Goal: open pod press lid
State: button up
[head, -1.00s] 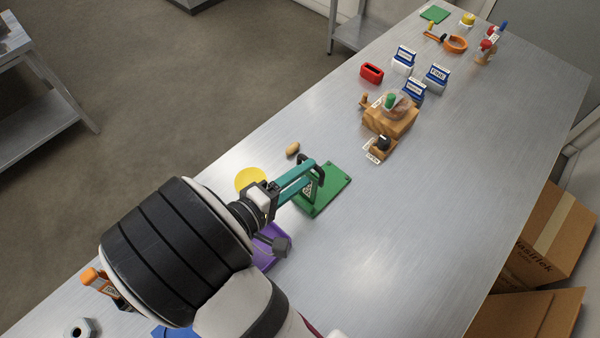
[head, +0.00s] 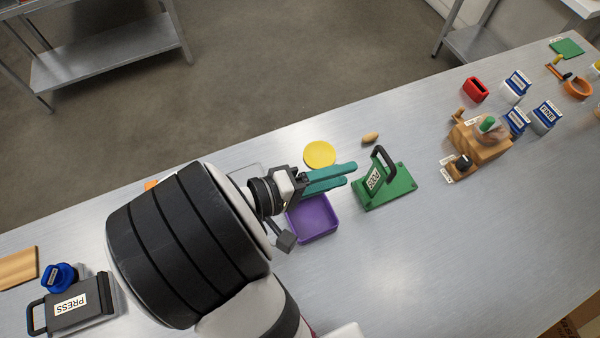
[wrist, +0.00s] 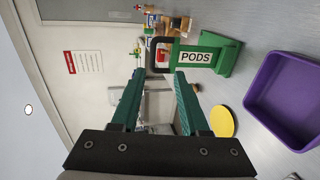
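The green pod press (head: 400,193) stands on the metal table, with a flat green base. Its lid (head: 374,181), bearing a PODS label, stands up from the base with a black loop handle (head: 384,158) on top. In the wrist view the PODS lid (wrist: 194,57) juts out from the base (wrist: 228,55), its black handle (wrist: 152,55) ahead of the fingertips. My gripper (head: 354,173) is a little left of the lid, apart from it. Its teal fingers are open and empty, with a clear gap in the wrist view (wrist: 157,74).
A purple tray (head: 315,217) lies just below my gripper. A yellow disc (head: 319,154) and a peanut-like piece (head: 370,138) lie behind. A black PRESS device (head: 80,308) is at lower left; a wooden grinder (head: 480,142) stands right.

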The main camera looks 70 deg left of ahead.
jog(key=v, duration=0.8)
jog(key=w+d+r+m+g+h, duration=0.15)
jog(key=w+g, duration=0.25)
jog(key=w, duration=0.5)
jog(key=w+d+r+m+g+h, duration=0.15)
jog(key=w+g, duration=0.25)
jog(key=w, duration=0.5)
jog(key=d+r+m+g, duration=0.2)
jog(key=d+m+g, duration=0.45)
jog(key=d, duration=1.15)
jog(key=s+d+m+y, duration=0.4)
jog(key=s+d+m, duration=0.5)
jog(key=m, duration=0.5)
jog(key=shift+s+f+g+y, duration=0.35)
jog(key=shift+s+f+y, duration=0.1)
jog(key=shift+s, duration=0.55)
